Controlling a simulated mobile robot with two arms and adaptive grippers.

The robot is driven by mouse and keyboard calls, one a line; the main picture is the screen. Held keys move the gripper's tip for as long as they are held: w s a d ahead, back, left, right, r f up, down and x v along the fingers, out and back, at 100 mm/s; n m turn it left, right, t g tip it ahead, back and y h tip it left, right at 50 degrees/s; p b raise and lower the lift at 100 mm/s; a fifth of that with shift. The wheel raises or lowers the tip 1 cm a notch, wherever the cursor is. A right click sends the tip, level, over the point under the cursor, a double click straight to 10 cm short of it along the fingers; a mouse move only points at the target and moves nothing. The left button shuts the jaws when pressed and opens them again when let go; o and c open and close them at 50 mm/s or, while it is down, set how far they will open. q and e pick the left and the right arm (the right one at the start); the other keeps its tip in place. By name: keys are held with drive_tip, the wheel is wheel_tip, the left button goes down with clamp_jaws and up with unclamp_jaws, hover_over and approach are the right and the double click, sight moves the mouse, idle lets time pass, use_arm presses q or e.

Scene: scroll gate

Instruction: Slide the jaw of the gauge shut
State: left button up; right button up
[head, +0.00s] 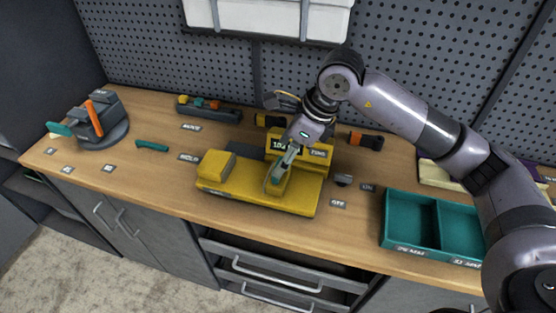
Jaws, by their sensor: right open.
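The yellow gauge (235,194) lies on the wooden workbench near its front middle. A raised yellow block (217,173) stands at its left end. My right gripper (279,171) points down over this part and is open. I cannot tell whether its fingers touch the jaw. My left gripper is not in view.
A teal two-compartment tray (410,219) stands to the right. A small dark object (343,180) lies just right of the gauge. A grey stand with an orange handle (94,118) is at far left, with a teal piece (152,146) nearer. Bench left of the gauge is mostly clear.

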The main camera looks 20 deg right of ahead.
drive_tip(key=x, duration=0.3)
drive_tip(key=shift+a+f+p, duration=0.1)
drive_tip(key=shift+f+p, duration=0.2)
drive_tip(key=shift+w+a+f, duration=0.1)
drive_tip(key=shift+f, duration=0.3)
clamp_jaws()
drive_tip(key=w+a+b, duration=0.1)
drive_tip(key=w+a, duration=0.1)
drive_tip(key=a, duration=0.1)
drive_tip(key=w+a+b, duration=0.3)
drive_tip(key=a+b, duration=0.1)
drive_tip(key=a, duration=0.1)
drive_tip(key=shift+w+a+f, duration=0.1)
drive_tip(key=shift+w+a, duration=0.2)
drive_tip(key=shift+w, duration=0.1)
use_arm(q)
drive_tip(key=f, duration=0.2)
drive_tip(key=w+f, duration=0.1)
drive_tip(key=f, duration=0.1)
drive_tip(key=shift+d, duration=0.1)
